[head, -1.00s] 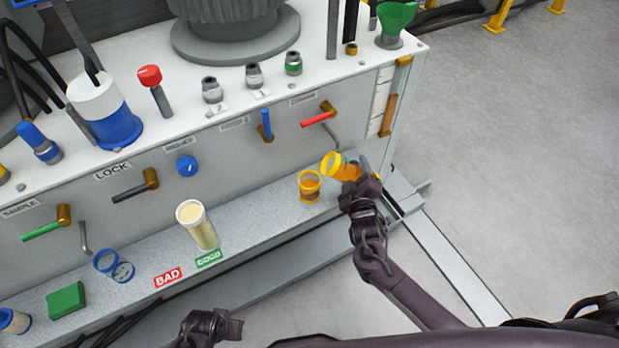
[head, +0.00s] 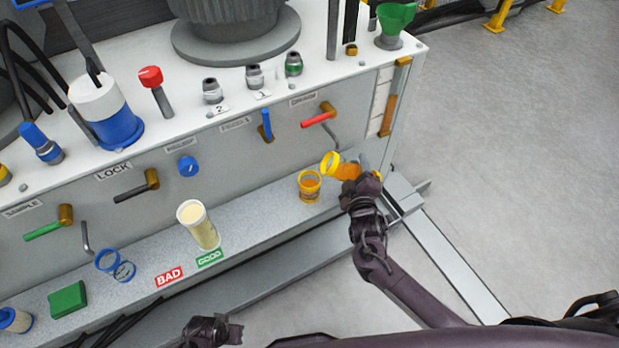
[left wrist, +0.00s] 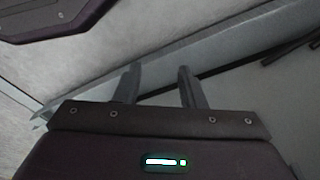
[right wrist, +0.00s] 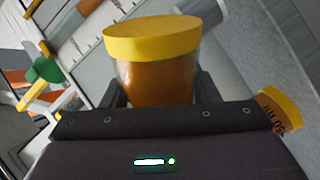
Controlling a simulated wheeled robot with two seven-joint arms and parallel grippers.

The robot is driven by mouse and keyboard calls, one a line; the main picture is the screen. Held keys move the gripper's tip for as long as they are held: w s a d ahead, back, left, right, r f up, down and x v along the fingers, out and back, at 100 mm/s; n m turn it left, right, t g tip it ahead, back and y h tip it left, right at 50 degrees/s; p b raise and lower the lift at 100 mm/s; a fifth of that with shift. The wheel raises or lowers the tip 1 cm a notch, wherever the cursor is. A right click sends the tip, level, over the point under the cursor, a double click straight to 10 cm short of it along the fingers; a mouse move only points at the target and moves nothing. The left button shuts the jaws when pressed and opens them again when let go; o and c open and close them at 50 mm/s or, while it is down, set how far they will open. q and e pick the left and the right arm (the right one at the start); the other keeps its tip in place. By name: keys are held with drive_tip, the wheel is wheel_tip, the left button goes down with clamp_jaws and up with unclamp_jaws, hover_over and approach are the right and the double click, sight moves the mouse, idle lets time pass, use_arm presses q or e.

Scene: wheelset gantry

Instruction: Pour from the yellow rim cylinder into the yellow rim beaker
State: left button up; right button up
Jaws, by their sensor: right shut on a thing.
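The yellow rim cylinder (head: 346,170) holds amber liquid and is tilted, its mouth toward the left. My right gripper (head: 365,180) is shut on it above the right end of the shelf. In the right wrist view the cylinder (right wrist: 155,75) stands between the fingers. The yellow rim beaker (head: 309,187) stands upright on the shelf, just left of the cylinder's mouth, with orange inside. It shows partly at the right edge of the right wrist view (right wrist: 278,108). I see no stream between them. My left gripper (left wrist: 158,82) is open and empty, away from the shelf.
A tall pale-filled cylinder (head: 199,225) stands mid-shelf behind the BAD (head: 169,276) and GOOD (head: 209,258) labels. Blue rim glassware (head: 115,264) and a green block (head: 67,299) are further left. Valve handles, such as the red one (head: 317,119), jut out above the shelf.

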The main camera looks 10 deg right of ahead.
use_arm(q)
drive_tip(key=shift+a+f, duration=0.1)
drive_tip(key=shift+f, duration=0.05)
use_arm(e)
drive_tip(key=shift+r, duration=0.15)
use_arm(q)
drive_tip(key=shift+w+f, duration=0.1)
drive_tip(key=shift+f, duration=0.05)
use_arm(e)
drive_tip(key=shift+r, duration=0.1)
use_arm(q)
drive_tip(key=shift+s+a+f, duration=0.1)
drive_tip(key=shift+s+f, duration=0.1)
use_arm(e)
drive_tip(key=shift+r, duration=0.1)
use_arm(q)
drive_tip(key=shift+s+a+f+p, duration=0.1)
drive_tip(key=shift+s+f+p, duration=0.2)
use_arm(e)
drive_tip(key=shift+r+n, duration=0.1)
drive_tip(key=shift+n, duration=0.2)
use_arm(q)
drive_tip(key=shift+s+f, duration=0.15)
drive_tip(key=shift+f, duration=0.05)
drive_tip(key=shift+s+a+f, duration=0.1)
drive_tip(key=shift+a+f, duration=0.05)
drive_tip(key=shift+f, duration=0.1)
use_arm(e)
drive_tip(key=shift+r, duration=0.2)
